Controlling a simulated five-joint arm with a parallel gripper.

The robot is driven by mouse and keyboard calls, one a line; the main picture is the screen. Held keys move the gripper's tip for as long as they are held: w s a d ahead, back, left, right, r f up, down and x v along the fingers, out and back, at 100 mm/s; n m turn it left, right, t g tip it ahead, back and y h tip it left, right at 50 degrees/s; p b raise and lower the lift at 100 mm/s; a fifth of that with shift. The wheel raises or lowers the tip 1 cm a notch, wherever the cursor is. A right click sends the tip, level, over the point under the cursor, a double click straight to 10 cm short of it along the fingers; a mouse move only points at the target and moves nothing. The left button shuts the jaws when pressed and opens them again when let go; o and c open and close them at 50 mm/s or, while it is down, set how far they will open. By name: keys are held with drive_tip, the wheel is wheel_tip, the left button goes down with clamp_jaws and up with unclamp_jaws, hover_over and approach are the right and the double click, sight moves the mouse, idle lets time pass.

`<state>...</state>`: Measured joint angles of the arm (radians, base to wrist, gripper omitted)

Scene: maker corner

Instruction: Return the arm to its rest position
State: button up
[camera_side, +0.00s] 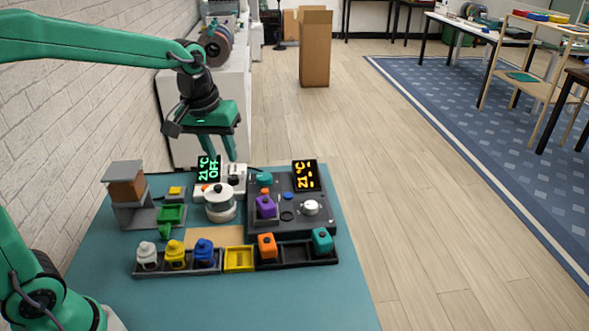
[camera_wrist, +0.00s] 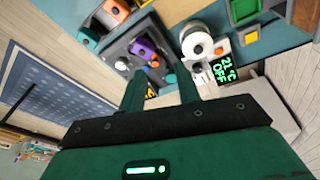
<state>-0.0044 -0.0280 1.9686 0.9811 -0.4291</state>
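My gripper (camera_side: 223,157) is raised above the far edge of the teal table (camera_side: 200,300), behind the display that reads 21°C OFF (camera_side: 208,169). In the wrist view my gripper (camera_wrist: 161,76) has its two green fingers apart, with nothing held between them. My arm reaches in from the upper left, bent down at the wrist. A white round pot (camera_side: 220,204) stands below and in front of the gripper. It also shows in the wrist view (camera_wrist: 196,42), beyond the fingers.
A dark panel (camera_side: 290,226) carries a purple block (camera_side: 266,206), a white knob (camera_side: 311,208) and an orange-lit display (camera_side: 305,176). A tray row (camera_side: 283,257) holds several coloured pieces. A grey stand with a brown block (camera_side: 126,190) is at left. The brick wall is left; the table's front is clear.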

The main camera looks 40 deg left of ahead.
drive_tip(key=s+r+m+t, duration=0.1)
drive_tip(key=s+m+t, duration=0.2)
drive_tip(key=s, duration=1.3)
drive_tip(key=shift+s+m, duration=0.35)
drive_tip(key=shift+m, duration=0.65)
drive_tip(key=shift+d, duration=0.1)
